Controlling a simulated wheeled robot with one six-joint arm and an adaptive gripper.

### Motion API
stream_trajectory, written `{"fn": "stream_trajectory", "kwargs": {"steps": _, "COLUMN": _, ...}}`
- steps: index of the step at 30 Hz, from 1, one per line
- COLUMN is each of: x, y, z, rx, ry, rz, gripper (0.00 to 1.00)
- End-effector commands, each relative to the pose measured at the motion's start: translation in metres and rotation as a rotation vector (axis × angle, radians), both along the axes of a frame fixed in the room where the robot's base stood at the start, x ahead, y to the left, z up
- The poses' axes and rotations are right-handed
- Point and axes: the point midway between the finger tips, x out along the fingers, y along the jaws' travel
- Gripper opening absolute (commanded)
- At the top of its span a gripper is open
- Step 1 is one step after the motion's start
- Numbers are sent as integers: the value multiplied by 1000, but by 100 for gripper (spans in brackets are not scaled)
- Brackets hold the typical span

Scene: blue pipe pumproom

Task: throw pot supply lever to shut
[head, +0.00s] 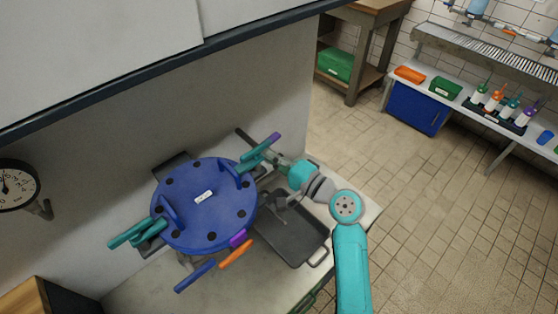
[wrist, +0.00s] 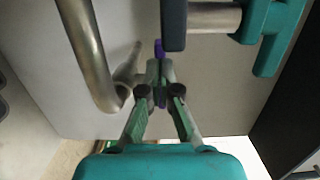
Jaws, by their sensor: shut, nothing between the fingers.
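The pot is a round vessel with a blue lid (head: 200,212), dark bolts and a small white label. A teal lever-like part with a purple end (head: 274,139) sticks out at its upper right; I cannot tell for sure that this is the supply lever. My gripper (head: 270,160) is beside it, partly hidden among these parts in the head view. In the wrist view my gripper (wrist: 160,78) has its fingertips together with nothing between them. A purple piece (wrist: 158,48) shows just beyond the tips; contact cannot be told. A teal part (wrist: 272,35) is at the upper right.
A dark tray (head: 285,235) lies on the counter right of the pot. Teal (head: 130,234), blue (head: 194,276) and orange (head: 236,254) handles stick out around the pot. A curved metal pipe (wrist: 88,50) is close on the left in the wrist view. Tiled floor (head: 430,210) is clear at right.

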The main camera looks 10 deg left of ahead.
Motion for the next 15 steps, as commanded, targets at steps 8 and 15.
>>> {"fn": "stream_trajectory", "kwargs": {"steps": 8, "x": 0, "y": 0, "z": 0, "rx": 0, "ry": 0, "rz": 0, "gripper": 0}}
{"fn": "stream_trajectory", "kwargs": {"steps": 15, "x": 3, "y": 14, "z": 1, "rx": -1, "ry": -2, "rz": 0, "gripper": 0}}
